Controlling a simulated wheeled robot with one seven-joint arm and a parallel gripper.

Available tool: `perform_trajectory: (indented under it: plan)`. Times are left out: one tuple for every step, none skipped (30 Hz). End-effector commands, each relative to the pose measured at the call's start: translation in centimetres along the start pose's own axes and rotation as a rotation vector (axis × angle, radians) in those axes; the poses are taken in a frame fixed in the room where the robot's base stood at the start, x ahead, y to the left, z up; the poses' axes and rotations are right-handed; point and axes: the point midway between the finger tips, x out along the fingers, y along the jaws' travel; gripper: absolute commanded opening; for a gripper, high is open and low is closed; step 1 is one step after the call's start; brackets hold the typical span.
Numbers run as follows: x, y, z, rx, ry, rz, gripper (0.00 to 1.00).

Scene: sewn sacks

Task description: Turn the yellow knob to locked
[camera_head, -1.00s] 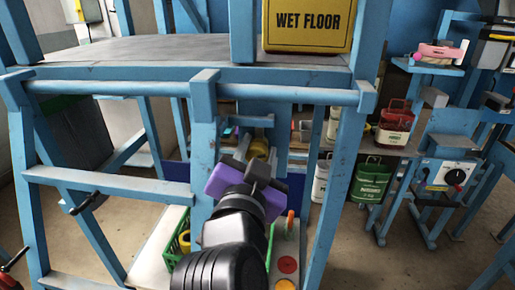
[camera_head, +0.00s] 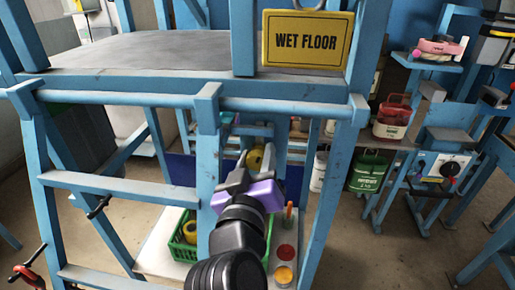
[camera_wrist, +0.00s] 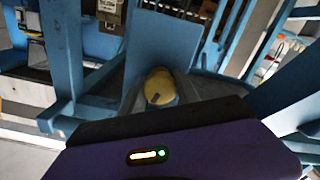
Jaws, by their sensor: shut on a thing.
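The yellow knob (camera_head: 255,159) is low inside the blue frame, just beyond my gripper in the head view. In the wrist view the yellow knob (camera_wrist: 160,87) is round, with a short dark mark on its face, in front of a blue panel. My gripper (camera_head: 249,168), purple and grey, reaches the knob and is shut on it. In the wrist view the purple gripper body fills the bottom, and grey fingers flank the knob. The contact itself is partly hidden. I cannot read any locked marking.
Blue posts and rails (camera_head: 208,150) stand close around my arm. A yellow WET FLOOR sign (camera_head: 307,39) hangs above. A green crate (camera_head: 185,240) sits below left. A panel with a dark knob (camera_head: 448,169) is at the right, beyond open floor.

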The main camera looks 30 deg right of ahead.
Motion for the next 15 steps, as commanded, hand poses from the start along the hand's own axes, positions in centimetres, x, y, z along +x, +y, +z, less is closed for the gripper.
perform_trajectory:
  plan:
    - [-0.05,0.08,-0.15,-0.043,-0.004,-0.002,0.00]
    - [-0.04,0.09,-0.16,-0.065,-0.003,-0.001,0.00]
    - [-0.03,0.11,-0.17,-0.096,-0.003,-0.001,0.00]
    - [-0.03,0.11,-0.16,-0.117,-0.003,-0.001,0.00]
    - [-0.02,0.11,-0.14,-0.138,-0.003,-0.001,0.00]
    - [-0.02,0.09,-0.11,-0.164,-0.003,-0.001,0.00]
    - [-0.02,0.07,-0.08,-0.183,-0.003,-0.001,0.00]
    - [-0.02,0.06,-0.06,-0.200,-0.003,-0.001,0.00]
    - [-0.03,0.03,-0.04,-0.221,-0.003,-0.001,0.00]
    - [-0.03,0.01,-0.03,-0.235,-0.003,-0.002,0.00]
    - [-0.03,0.00,-0.02,-0.249,-0.003,-0.002,0.00]
    - [-0.04,-0.02,-0.02,-0.265,-0.003,-0.002,0.00]
    - [-0.04,-0.03,-0.01,-0.275,-0.003,-0.002,0.00]
    - [-0.05,-0.04,0.00,-0.285,-0.003,-0.002,0.00]
    - [-0.05,-0.05,0.01,-0.297,-0.002,-0.002,0.00]
